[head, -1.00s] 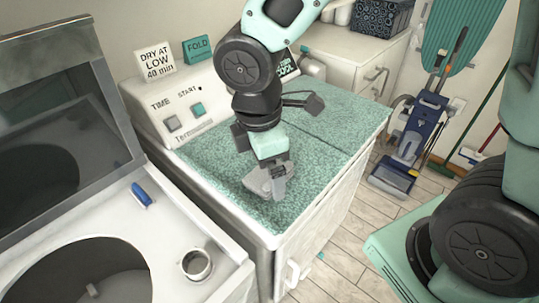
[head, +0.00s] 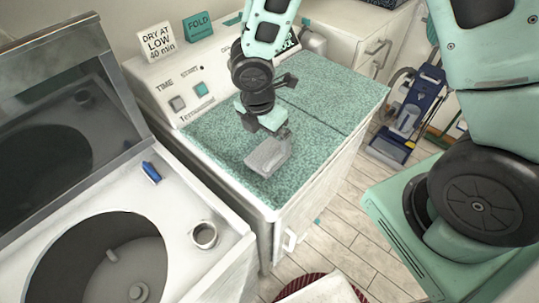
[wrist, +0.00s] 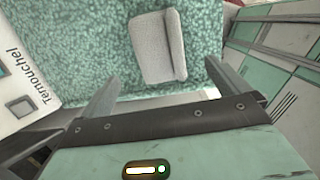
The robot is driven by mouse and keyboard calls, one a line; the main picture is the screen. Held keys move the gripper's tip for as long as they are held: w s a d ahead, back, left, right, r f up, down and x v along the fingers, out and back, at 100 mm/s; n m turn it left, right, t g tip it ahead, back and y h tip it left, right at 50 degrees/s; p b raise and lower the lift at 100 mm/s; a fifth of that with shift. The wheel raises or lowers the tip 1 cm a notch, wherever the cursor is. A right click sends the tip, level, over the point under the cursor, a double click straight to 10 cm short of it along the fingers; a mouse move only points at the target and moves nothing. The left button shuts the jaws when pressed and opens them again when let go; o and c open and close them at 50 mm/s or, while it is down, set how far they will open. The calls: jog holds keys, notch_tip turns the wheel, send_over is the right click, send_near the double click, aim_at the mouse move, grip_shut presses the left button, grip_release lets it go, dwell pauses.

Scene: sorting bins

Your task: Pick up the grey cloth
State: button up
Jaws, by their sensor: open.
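The grey cloth (head: 267,158) lies as a folded, flat pad on the speckled green top of the white machine (head: 235,190), near its front. In the wrist view the grey cloth (wrist: 155,45) lies beyond the fingers, between their lines, with a thick fold on its right side. My gripper (head: 272,127) is just behind and above the cloth in the head view. In the wrist view my gripper (wrist: 163,75) has its two fingers spread wide with nothing between them. The cloth looks apart from both fingers.
An open-lidded washer (head: 190,190) stands at the left, with a blue brush (head: 151,172) and a small cup (head: 204,236) on its top. A control panel (head: 190,95) and signs (head: 158,41) stand behind. An upright vacuum (head: 410,115) stands right. Green top around the cloth is clear.

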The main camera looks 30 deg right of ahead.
aim_at(268, 153)
jog(key=shift+w+d+f+p, duration=0.1)
jog(key=shift+d+f, duration=0.1)
jog(key=shift+f, duration=1.05)
jog(key=shift+w+d+f+p, duration=0.1)
jog(key=shift+w+d+f, duration=0.05)
jog(key=shift+f, duration=1.15)
jog(key=shift+w+d+f+p, duration=0.1)
jog(key=shift+d+f, duration=0.1)
jog(key=shift+f, duration=1.05)
jog(key=c, duration=1)
